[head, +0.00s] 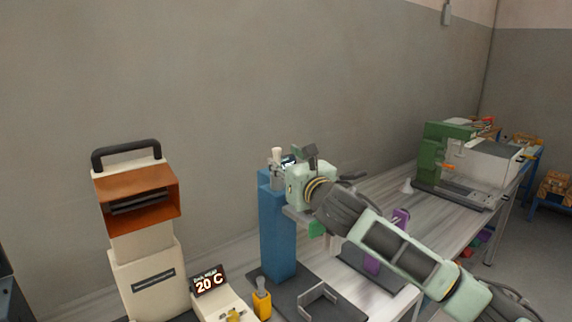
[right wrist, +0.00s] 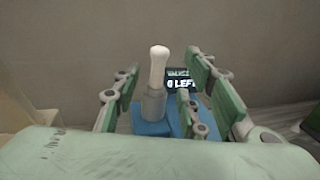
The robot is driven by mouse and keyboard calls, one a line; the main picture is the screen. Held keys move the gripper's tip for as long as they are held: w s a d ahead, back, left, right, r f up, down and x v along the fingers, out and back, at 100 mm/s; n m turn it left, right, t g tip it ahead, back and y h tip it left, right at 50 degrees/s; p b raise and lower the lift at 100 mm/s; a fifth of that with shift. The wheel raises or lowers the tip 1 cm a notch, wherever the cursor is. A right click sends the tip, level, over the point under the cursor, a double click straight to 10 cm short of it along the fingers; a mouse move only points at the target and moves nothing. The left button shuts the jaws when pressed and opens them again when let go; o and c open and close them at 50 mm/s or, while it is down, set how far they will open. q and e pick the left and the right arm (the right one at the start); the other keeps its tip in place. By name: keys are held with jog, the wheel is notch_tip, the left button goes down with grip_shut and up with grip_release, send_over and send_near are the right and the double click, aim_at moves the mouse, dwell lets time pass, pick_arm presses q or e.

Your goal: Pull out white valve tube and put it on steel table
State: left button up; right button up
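The white valve tube (right wrist: 158,68) stands upright in a grey metal holder (right wrist: 154,103) on top of the blue column (head: 277,235). In the head view the tube's white top (head: 277,154) shows just left of my right gripper (head: 287,163). In the right wrist view my right gripper (right wrist: 160,90) is open, with its green-padded fingers on both sides of the tube and a gap on each side. The steel table (head: 375,200) runs along the wall to the right. My left gripper is not in view.
A beige device with an orange hood (head: 135,195) is at the left, beside a "20 C" display (head: 208,281).

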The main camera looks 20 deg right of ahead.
aim_at(279, 158)
jog(key=shift+w+a+r+p, duration=0.1)
jog(key=shift+w+r+p, duration=0.1)
jog(key=shift+w, duration=0.25)
jog(key=shift+w+r+p, duration=0.1)
jog(key=shift+w+p, duration=0.05)
jog(key=shift+w, duration=0.3)
jog(key=shift+w+a+f+p, duration=0.1)
jog(key=shift+w+p, duration=0.05)
jog(key=shift+w, duration=0.5)
jog(key=shift+w+a+f+p, duration=0.1)
jog(key=shift+w+p, duration=0.05)
jog(key=shift+w, duration=0.45)
jog(key=shift+w+f, duration=0.1)
jog(key=shift+w, duration=0.45)
jog(key=c, duration=0.4)
jog(key=shift+d, duration=0.1)
jog(key=c, duration=0.4)
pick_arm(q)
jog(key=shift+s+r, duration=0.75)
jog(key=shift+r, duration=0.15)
pick_arm(e)
grip_shut()
